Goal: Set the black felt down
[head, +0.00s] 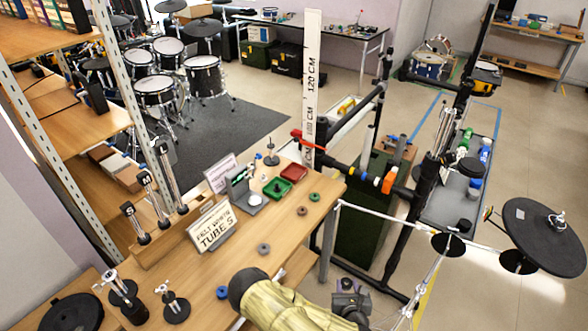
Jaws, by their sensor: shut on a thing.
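A sleeved pale yellow cylinder with a black rounded end, which looks like part of my arm, reaches in from the bottom of the head view over the wooden bench (285,227). I cannot make out my gripper's fingers or anything between them. I cannot pick out the black felt. Small felt-like rings lie on the bench: a blue one (222,292), a grey one (264,249), a brown one (302,211) and a green one (314,197). A sign (214,230) reading partly "TUBES" stands to their left.
A green tray (277,196) and a red tray (294,172) sit near the bench's far edge. Upright posts labelled S, M and L (147,210) stand on a wooden block at left. A black rack and a cymbal stand (540,225) crowd the right. Bare bench shows between the rings.

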